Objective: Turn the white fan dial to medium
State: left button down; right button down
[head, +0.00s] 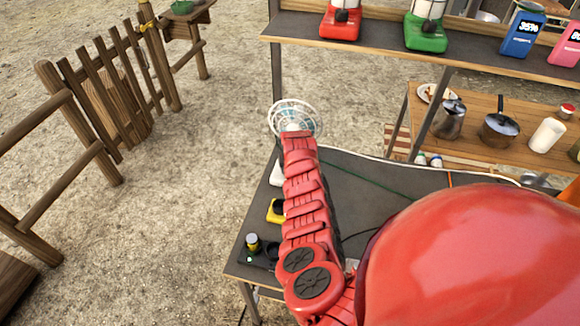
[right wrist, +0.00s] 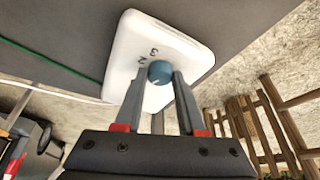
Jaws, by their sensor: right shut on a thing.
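The white fan shows in the head view as a round wire cage (head: 293,118) above the far end of the dark table, with part of its white base (head: 276,175) beside my red arm. In the right wrist view the white base (right wrist: 124,45) fills the upper middle and carries a round blue dial (right wrist: 160,70). Marks that look like 2 and 3 show on the base just above the dial. My right gripper (right wrist: 160,77) is shut on the dial, one finger on each side. The dial's exact setting is unclear. In the head view my arm hides the dial and gripper. My left gripper is out of view.
Open ground and a wooden fence (head: 110,85) lie left.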

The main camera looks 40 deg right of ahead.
jog(key=shift+a+f+m+h, duration=0.1)
jog(key=shift+a+m+h, duration=0.15)
jog(key=shift+m, duration=0.65)
jog(key=m+b, duration=0.1)
jog(key=b, duration=0.2)
jog(key=m+g+h+b, duration=0.1)
jog(key=m+b, duration=0.1)
jog(key=b, duration=0.1)
jog(key=f+m+g+b, duration=0.1)
jog(key=m+b, duration=0.1)
jog(key=b, duration=0.1)
jog(key=shift+w+h, duration=0.25)
jog(key=m+b, duration=0.1)
jog(key=b, duration=0.2)
jog(key=m+g+b, duration=0.1)
jog(key=m+b, duration=0.1)
jog(key=b, duration=0.1)
jog(key=m+b, duration=0.2)
jog(key=b, duration=0.1)
jog(key=shift+r+g+h, duration=0.3)
jog(key=shift+r, duration=0.05)
jog(key=shift+w+r+m+g+b, duration=0.1)
jog(key=shift+r+m+g+b, duration=0.2)
jog(key=shift+m+b, duration=0.55)
jog(key=shift+n, duration=0.25)
jog(key=c, duration=0.5)
grip_release()
